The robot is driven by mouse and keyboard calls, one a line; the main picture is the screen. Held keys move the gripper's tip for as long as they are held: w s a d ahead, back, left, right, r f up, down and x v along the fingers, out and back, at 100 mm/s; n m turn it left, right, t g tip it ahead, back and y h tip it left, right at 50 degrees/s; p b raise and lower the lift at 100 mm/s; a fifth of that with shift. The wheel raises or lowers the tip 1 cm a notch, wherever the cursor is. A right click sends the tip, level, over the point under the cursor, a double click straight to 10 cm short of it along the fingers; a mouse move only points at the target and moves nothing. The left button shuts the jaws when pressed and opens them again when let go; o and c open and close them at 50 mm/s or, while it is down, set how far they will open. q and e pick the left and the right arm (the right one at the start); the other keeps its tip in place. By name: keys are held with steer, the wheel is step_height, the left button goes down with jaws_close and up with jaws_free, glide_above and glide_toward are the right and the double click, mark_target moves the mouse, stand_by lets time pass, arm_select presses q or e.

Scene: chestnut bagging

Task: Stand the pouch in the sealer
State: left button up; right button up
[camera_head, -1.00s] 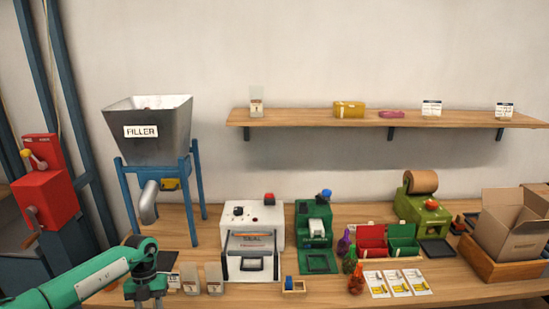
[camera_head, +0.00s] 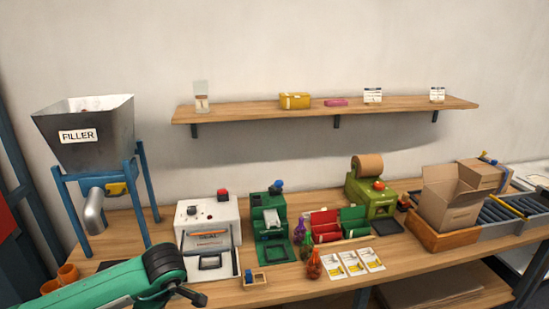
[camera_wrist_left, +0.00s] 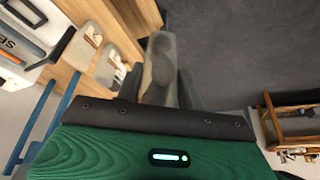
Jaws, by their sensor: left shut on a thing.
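The sealer (camera_head: 224,208) is a white box with a red button and a dark frame at its front, on the bench just right of my left arm. Its lettered edge also shows at the upper left of the left wrist view (camera_wrist_left: 14,50). The pouch's lower part is hidden by the hand. My right gripper is not in view.
The filler (camera_head: 88,135) stands left of the sealer. A green machine (camera_head: 268,215) and a small wooden box (camera_head: 254,281) are close on its right. A wall shelf (camera_head: 320,113) hangs above.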

arm_select(q)
steer(key=s+d+r+m+t+h, duration=0.3)
steer(key=d+r+m, duration=0.4)
steer(key=m, duration=0.6)
steer(key=shift+r+m+h, duration=0.4)
steer(key=shift+h, duration=0.3)
